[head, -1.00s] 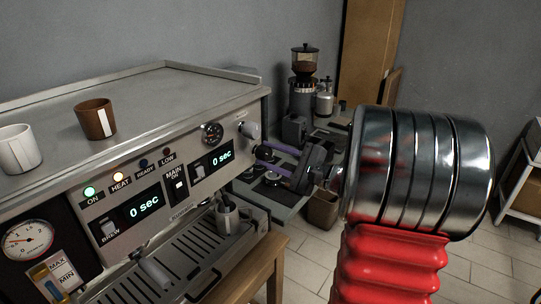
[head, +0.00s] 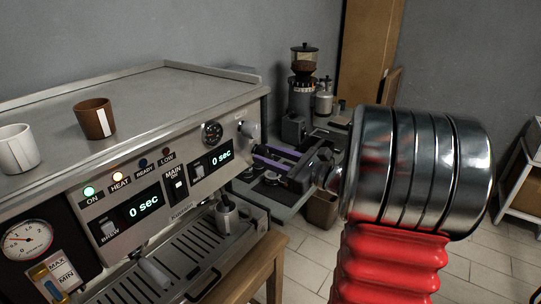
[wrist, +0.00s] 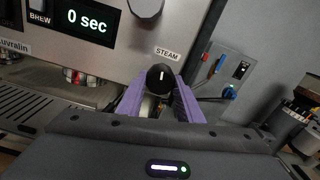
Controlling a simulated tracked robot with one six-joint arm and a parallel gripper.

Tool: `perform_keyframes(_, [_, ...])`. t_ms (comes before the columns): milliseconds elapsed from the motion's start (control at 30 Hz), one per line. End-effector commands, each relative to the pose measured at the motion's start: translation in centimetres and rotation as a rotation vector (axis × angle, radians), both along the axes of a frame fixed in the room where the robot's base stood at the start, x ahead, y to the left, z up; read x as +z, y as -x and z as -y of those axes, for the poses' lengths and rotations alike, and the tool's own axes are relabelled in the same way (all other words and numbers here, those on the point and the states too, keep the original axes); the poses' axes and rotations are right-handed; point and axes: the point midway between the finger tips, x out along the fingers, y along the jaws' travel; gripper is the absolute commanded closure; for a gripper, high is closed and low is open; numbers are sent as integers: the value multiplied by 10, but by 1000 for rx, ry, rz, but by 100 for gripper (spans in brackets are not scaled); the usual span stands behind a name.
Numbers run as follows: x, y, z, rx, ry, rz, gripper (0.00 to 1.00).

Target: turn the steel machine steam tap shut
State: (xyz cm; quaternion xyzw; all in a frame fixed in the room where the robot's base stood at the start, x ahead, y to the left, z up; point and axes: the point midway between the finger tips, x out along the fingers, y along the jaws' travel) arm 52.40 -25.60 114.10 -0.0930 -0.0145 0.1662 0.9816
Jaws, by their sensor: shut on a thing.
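The steel machine (head: 150,100) fills the left of the head view. Its steam tap is a black round knob (wrist: 161,76) with a white mark, under the STEAM label in the wrist view. The mark points roughly up in that picture. My gripper (head: 258,154) reaches to the machine's right front end, where its jaws hide the tap in the head view. In the wrist view its two purple fingers (wrist: 158,92) lie on either side of the knob and are shut on it.
A grey knob (head: 247,129) sits just above my fingers on the machine. A brown cup (head: 95,118) and a white cup (head: 17,148) stand on top. A grinder (head: 302,95) stands behind.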

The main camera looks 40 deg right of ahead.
Motion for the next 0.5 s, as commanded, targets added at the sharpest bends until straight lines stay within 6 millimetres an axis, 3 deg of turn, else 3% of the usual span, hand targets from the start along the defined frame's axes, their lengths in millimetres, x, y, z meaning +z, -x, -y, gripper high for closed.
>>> perform_keyframes(500, [5,-1,0,0,-190,-58,90])
